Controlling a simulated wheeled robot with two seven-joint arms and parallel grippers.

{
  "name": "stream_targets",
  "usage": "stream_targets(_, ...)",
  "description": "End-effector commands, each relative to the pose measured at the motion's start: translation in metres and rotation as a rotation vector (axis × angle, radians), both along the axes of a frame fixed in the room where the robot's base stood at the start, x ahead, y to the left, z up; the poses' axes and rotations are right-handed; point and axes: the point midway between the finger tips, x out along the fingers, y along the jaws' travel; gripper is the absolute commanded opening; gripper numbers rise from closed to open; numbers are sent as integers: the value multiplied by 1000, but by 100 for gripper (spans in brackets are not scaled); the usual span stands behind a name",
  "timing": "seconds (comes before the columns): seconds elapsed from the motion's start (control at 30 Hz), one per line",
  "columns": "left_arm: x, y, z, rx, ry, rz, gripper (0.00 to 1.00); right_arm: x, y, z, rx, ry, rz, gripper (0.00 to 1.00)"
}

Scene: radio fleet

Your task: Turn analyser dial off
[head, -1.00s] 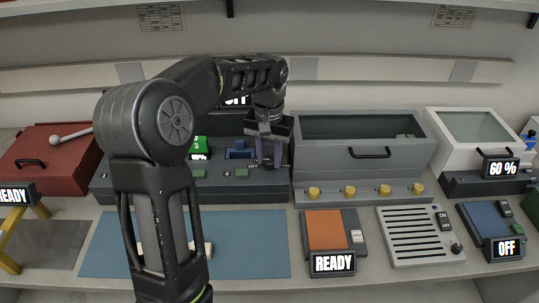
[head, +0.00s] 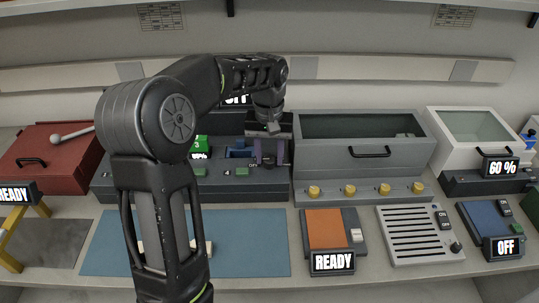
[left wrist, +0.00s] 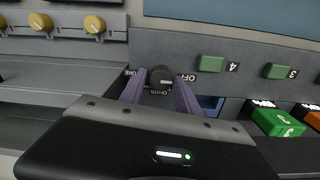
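The analyser (head: 130,185) is the long dark grey unit at the back left of the bench. Its small black dial (left wrist: 161,75) shows in the left wrist view, with an OFF label beside it and other labels partly covered. My left gripper (head: 270,158) is over the right end of the analyser. In the left wrist view its two purple fingers (left wrist: 160,84) stand apart on either side of the dial. No firm grip on the dial shows. The dial's exact pointer setting is too small to tell. My right gripper is not in view.
Green buttons (left wrist: 210,63) sit beside the dial. A grey bath (head: 365,170) with yellow knobs stands immediately right of the analyser. An orange-topped unit (head: 323,231) with a READY display and a slotted grey unit (head: 420,235) are in front. The blue mat (head: 250,240) has free room.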

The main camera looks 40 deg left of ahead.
Motion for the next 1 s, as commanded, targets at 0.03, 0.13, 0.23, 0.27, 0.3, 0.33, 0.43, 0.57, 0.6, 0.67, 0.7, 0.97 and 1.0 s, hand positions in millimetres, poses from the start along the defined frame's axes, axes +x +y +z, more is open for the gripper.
stream_targets(0.03,0,0,0,0,1,0,43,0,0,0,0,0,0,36)
stream_targets(0.13,0,0,0,0,1,-1,52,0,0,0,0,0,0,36)
stream_targets(0.23,0,0,0,0,2,-1,52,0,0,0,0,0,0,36)
stream_targets(0.27,0,0,-1,0,2,-1,52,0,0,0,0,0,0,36)
stream_targets(0.3,0,0,-1,0,2,-1,52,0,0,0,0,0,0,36)
stream_targets(0.33,0,0,-1,0,2,-2,52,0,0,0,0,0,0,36)
stream_targets(0.43,0,0,1,0,1,-2,52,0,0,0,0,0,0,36)
stream_targets(0.57,0,0,11,1,-1,-2,52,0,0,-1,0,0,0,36)
stream_targets(0.6,0,0,16,1,-1,-2,52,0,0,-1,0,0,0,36)
stream_targets(0.67,0,0,25,0,-2,-2,52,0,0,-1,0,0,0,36)
stream_targets(0.7,1,0,32,1,-4,-2,52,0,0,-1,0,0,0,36)
stream_targets(0.97,0,0,71,0,0,-2,52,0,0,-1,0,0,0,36)
stream_targets(1.0,0,0,74,1,-1,-2,52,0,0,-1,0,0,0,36)
